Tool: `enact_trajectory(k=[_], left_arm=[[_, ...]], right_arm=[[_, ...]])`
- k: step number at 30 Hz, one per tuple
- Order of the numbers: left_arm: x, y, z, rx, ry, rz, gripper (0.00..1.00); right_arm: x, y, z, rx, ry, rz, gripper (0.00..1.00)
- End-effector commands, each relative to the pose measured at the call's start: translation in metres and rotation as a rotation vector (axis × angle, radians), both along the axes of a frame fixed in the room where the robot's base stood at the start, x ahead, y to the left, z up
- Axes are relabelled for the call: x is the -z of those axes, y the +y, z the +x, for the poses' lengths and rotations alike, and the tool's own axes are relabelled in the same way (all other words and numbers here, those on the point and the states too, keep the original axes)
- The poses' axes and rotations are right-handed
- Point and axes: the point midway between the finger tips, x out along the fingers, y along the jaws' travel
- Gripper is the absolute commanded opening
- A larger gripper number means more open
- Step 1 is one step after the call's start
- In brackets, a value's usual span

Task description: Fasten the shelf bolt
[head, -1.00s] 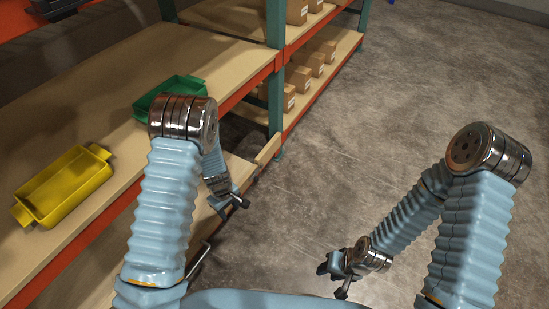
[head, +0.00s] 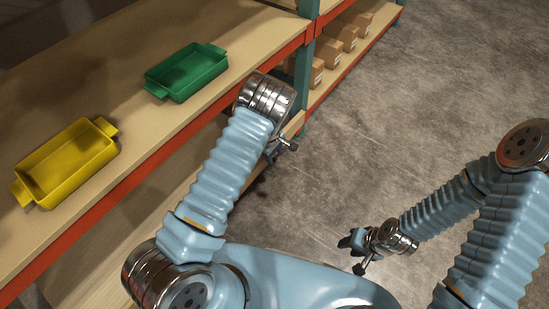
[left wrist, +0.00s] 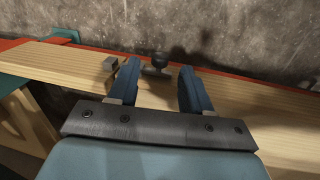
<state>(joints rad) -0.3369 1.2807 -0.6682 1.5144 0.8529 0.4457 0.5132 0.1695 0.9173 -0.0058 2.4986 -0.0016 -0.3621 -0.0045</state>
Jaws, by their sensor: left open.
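In the left wrist view, my left gripper (left wrist: 157,85) is open, with its two blue fingers spread over a wooden shelf board (left wrist: 250,105). A small dark knob-shaped piece (left wrist: 158,62) shows between the fingers, near the board's edge. It looks like the shelf bolt, but I cannot tell for sure, nor whether it is seated. My right gripper (head: 352,252) hangs over the floor, too small to read.
The upper shelf (head: 120,75) holds a yellow tray (head: 70,160) and a green tray (head: 186,72). A green upright (head: 303,75) and an orange shelf edge (head: 150,160) bound the rack. Cardboard boxes (head: 340,38) stand behind. The concrete floor (head: 440,90) is clear.

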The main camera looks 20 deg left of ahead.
Motion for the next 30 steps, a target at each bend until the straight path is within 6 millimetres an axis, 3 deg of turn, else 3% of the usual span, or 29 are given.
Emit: enact_trajectory(k=[6,16,26,30], left_arm=[[0.026,-0.001,0.004,0.001,0.000,0.000,0.49],[0.030,-0.002,0.004,0.001,-0.001,0.000,0.49],[0.029,-0.002,0.004,0.001,0.000,0.000,0.00],[0.029,-0.002,0.004,0.001,0.000,0.000,0.00]], right_arm=[[0.004,0.000,0.000,0.000,0.001,0.001,0.39],[0.004,0.001,0.000,0.000,0.001,0.001,0.39],[0.004,0.001,0.000,0.000,0.001,0.001,0.39],[0.004,0.001,0.000,0.000,0.001,0.001,0.39]])
